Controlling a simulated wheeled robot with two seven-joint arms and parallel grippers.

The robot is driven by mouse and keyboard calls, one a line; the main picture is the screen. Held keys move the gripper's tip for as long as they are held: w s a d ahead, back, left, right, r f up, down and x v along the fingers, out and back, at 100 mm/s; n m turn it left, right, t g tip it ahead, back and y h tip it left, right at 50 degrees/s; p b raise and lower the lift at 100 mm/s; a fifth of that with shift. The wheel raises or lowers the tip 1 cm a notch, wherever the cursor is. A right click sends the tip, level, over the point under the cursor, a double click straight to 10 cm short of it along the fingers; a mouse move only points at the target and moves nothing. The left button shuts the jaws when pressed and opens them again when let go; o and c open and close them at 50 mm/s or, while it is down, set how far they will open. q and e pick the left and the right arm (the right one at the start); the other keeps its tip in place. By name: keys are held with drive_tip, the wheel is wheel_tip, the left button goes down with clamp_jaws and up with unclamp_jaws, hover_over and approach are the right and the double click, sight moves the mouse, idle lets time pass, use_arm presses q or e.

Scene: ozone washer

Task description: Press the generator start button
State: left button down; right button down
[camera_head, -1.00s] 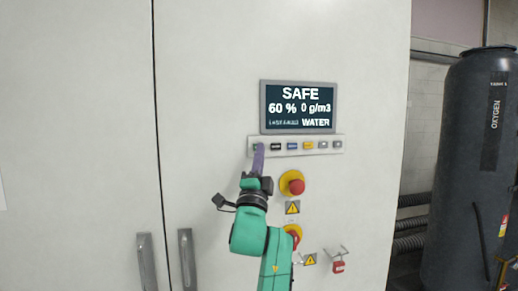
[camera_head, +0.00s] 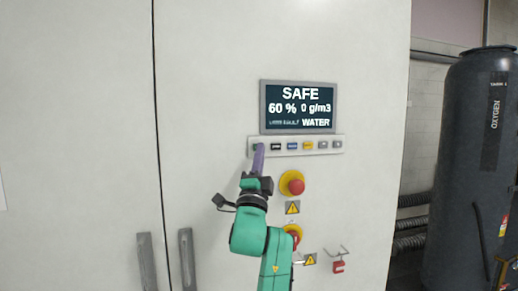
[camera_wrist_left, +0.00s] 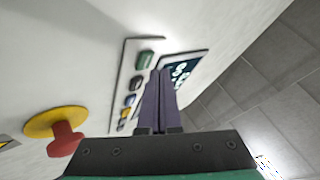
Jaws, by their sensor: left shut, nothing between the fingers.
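A row of coloured buttons sits on a pale strip (camera_head: 343,139) below the display. The green button (camera_head: 255,147) is at its left end, partly hidden by my gripper; it also shows in the left wrist view (camera_wrist_left: 146,59). My left gripper (camera_head: 259,148) has its purple fingers shut, with nothing between them. Its tips (camera_wrist_left: 164,74) are at the strip's left end, beside the green button. I cannot tell whether they touch it. No label naming the start button is readable. My right gripper is not in view.
The display (camera_head: 298,107) reads SAFE, 60 %, 0 g/m3 and WATER. A red emergency knob (camera_head: 297,187) on a yellow base is right of my wrist; another (camera_head: 296,236) is partly behind my arm. Cabinet handles (camera_head: 187,258) are at lower left. A dark oxygen tank (camera_head: 465,170) stands right.

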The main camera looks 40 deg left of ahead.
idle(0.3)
use_arm(q)
drive_tip(key=shift+w+a, duration=0.25)
drive_tip(key=shift+a, duration=0.15)
drive_tip(key=shift+w+a, duration=0.25)
idle(0.8)
drive_tip(key=shift+s+d, duration=0.1)
drive_tip(key=shift+s+d+b, duration=0.3)
drive_tip(key=shift+s+d, duration=0.1)
drive_tip(key=shift+d, duration=0.1)
drive_tip(key=s+d, duration=0.2)
drive_tip(key=d, duration=0.2)
drive_tip(key=shift+s+d+b, duration=0.1)
drive_tip(key=shift+s+b, duration=0.2)
drive_tip(key=shift+s, duration=0.1)
